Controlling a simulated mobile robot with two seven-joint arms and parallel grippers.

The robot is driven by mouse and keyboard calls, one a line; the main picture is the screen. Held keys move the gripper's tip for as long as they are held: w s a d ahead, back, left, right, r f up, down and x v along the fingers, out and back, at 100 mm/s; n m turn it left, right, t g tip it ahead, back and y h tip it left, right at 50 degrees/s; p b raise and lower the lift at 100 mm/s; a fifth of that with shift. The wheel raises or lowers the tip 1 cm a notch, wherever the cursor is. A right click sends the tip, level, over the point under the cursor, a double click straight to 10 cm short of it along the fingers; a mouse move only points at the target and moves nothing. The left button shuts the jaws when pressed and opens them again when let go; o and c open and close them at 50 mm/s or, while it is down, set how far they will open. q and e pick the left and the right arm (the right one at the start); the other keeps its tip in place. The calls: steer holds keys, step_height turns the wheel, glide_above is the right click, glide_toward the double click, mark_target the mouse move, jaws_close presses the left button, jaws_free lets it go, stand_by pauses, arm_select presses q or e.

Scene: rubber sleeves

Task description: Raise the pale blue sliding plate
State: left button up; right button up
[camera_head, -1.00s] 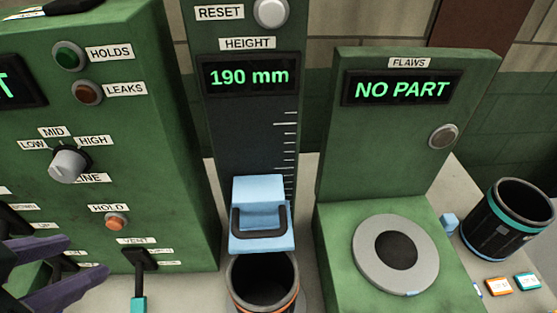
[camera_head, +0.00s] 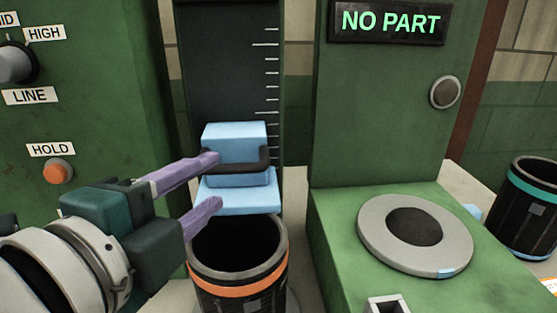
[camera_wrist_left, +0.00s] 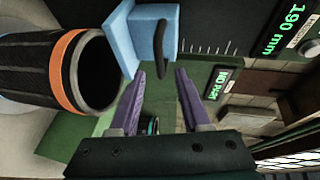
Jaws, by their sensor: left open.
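The pale blue sliding plate (camera_head: 236,202) has a raised block and a black bar handle (camera_head: 264,160). It sits low on the dark scale column, above a black sleeve with an orange band (camera_head: 240,277). My left gripper (camera_head: 215,182) has purple fingers and is open, coming in from the left at the plate's handle. In the left wrist view, the handle (camera_wrist_left: 160,45) lies just beyond the gap between the fingertips (camera_wrist_left: 160,73), with nothing held. The plate (camera_wrist_left: 122,40) also shows there. My right gripper is not in view.
A green panel with a knob and an orange HOLD button (camera_head: 58,172) stands at left. A green station with a grey disc (camera_head: 415,235) and a NO PART display (camera_head: 391,22) stands at right. A teal-banded sleeve (camera_head: 525,210) is far right. The height display (camera_wrist_left: 283,30) reads 190 mm.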

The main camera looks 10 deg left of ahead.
mark_target(229, 171)
arm_select(q)
steer(key=x, duration=0.7)
steer(key=shift+s, duration=0.1)
jaws_close()
stand_by(1.2)
